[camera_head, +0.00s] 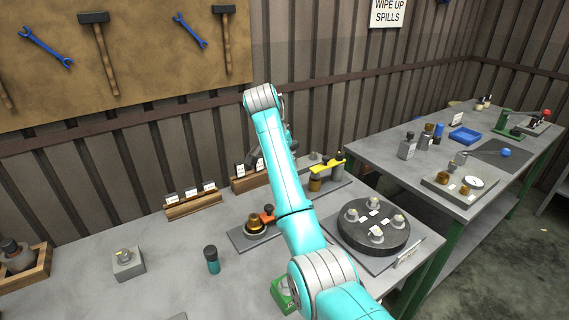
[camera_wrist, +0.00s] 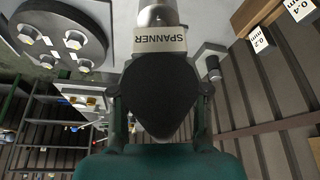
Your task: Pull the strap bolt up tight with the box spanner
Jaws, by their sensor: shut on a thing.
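My gripper (camera_wrist: 160,92) is shut on the dark handle of the box spanner (camera_wrist: 153,102), which fills the middle of the wrist view. A white label reading "SPANNER" and a metal shaft lie beyond the handle. The shaft runs out of the top of the picture, so its working end is not visible. In the head view my arm hides most of the gripper and the spanner. A yellow strap-like piece (camera_head: 326,166) lies across brownish posts on a grey plate behind the arm. I cannot make out the strap bolt, nor whether the spanner touches it.
A round dark fixture with several light bolt heads (camera_head: 372,243) stands right of my arm. An orange-topped brass part (camera_head: 258,222) is to its left. Labelled wooden racks (camera_head: 192,207) stand along the back. A teal-and-black bottle (camera_head: 212,260) stands at front left.

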